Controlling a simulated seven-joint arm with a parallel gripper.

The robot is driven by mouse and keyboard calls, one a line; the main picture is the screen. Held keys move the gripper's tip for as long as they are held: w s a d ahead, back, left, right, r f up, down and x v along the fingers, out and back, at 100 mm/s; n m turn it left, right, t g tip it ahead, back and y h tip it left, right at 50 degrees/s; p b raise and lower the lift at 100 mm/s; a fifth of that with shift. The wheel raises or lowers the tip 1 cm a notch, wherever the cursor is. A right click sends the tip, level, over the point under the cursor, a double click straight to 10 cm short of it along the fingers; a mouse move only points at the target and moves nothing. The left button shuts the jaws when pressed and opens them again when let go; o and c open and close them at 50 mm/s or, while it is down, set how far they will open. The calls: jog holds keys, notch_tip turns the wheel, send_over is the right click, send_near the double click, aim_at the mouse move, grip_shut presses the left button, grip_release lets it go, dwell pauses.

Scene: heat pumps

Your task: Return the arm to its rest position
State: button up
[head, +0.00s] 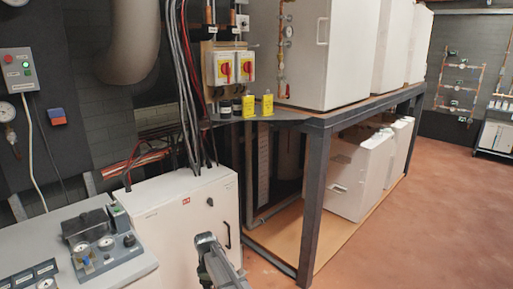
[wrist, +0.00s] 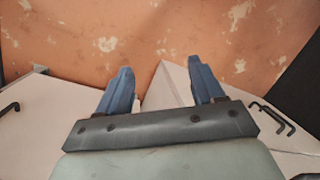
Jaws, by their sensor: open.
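My gripper (wrist: 160,66) shows in the wrist view with its two blue fingers spread wide apart. Nothing is between the fingers. Beyond the fingertips is the orange-brown floor (wrist: 150,25) with pale patches. White panels (wrist: 28,118) with black handles lie to both sides below the fingers. In the head view, a grey part of my arm shows at the bottom middle, in front of the white cabinet (head: 180,225). The fingers cannot be made out clearly there.
A metal-framed rack (head: 315,185) with large white units stands right of the cabinet. Yellow isolator switches (head: 222,68) and two small yellow items (head: 257,106) are above. A grey console (head: 95,250) with gauges is at lower left. The reddish floor (head: 430,220) is open at right.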

jog(key=s+d+f+m+g, duration=0.2)
jog(key=s+d+f+m, duration=0.6)
jog(key=s+d+f, duration=1.3)
jog(key=s+d+f+m+g, duration=0.1)
jog(key=s+d, duration=0.3)
jog(key=s, duration=0.4)
jog(key=s+d+f+m, duration=0.2)
jog(key=s+d+m, duration=0.2)
jog(key=s, duration=0.4)
jog(key=s+d+f+m+g+y, duration=0.1)
jog(key=s+d+m, duration=0.2)
jog(key=s, duration=0.5)
jog(key=shift+d+f+g, duration=0.3)
jog(key=shift+d+f, duration=0.05)
jog(key=shift+d, duration=0.35)
jog(key=shift+c, duration=0.5)
